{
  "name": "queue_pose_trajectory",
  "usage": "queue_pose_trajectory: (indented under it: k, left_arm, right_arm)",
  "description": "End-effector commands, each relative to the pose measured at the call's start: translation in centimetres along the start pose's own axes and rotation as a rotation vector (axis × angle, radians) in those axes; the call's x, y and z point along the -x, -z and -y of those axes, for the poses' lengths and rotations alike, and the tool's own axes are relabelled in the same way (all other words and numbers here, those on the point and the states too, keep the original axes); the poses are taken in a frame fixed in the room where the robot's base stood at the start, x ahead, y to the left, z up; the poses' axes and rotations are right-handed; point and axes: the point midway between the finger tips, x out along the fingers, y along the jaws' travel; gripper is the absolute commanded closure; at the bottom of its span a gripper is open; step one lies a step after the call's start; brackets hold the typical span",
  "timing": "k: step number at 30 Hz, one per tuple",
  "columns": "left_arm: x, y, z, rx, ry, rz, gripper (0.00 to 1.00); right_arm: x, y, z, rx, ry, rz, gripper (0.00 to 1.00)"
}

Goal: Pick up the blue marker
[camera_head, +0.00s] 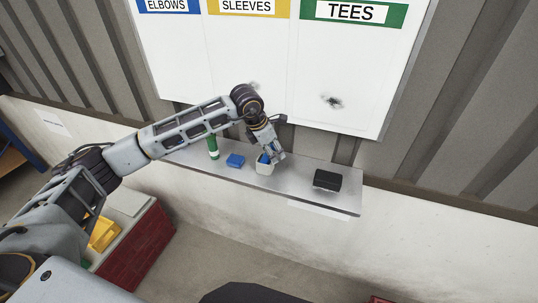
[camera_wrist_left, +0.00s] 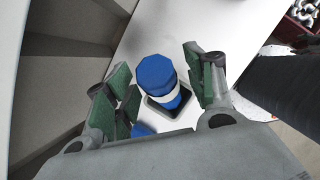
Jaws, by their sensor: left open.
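The blue marker (camera_wrist_left: 155,75) stands in a small pale cup (camera_head: 264,168) on the grey shelf under the whiteboard. In the left wrist view it shows a blue cap and a white band, inside the cup's dark-edged opening (camera_wrist_left: 180,113). In the head view only a little blue (camera_head: 264,158) shows at the cup, beside my gripper. My left gripper (camera_head: 272,154) points down at the cup. In the left wrist view its green-padded fingers (camera_wrist_left: 160,88) are open, one on each side of the marker, with gaps visible. My right gripper is out of view.
The shelf (camera_head: 302,182) also bears a green marker (camera_head: 212,147), a blue block (camera_head: 236,160) left of the cup and a black eraser-like block (camera_head: 327,180) to the right. The whiteboard (camera_head: 300,75) rises behind. Shelf between cup and black block is clear.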

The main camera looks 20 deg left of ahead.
Motion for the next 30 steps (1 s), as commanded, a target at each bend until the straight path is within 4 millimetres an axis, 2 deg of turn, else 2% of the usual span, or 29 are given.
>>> queue_pose_trajectory:
  k: [9, 21, 30]
  left_arm:
    - [0.02, 0.01, 0.00, 0.000, 0.000, 0.000, 0.46]
    - [0.05, 0.00, -0.02, 0.000, 0.000, 0.000, 0.95]
    - [0.19, -0.06, -0.04, 0.000, -0.001, 0.000, 0.95]
  right_arm:
    - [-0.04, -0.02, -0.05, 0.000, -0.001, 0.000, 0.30]
    - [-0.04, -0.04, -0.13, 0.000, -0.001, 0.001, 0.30]
    - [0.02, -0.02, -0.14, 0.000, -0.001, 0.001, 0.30]
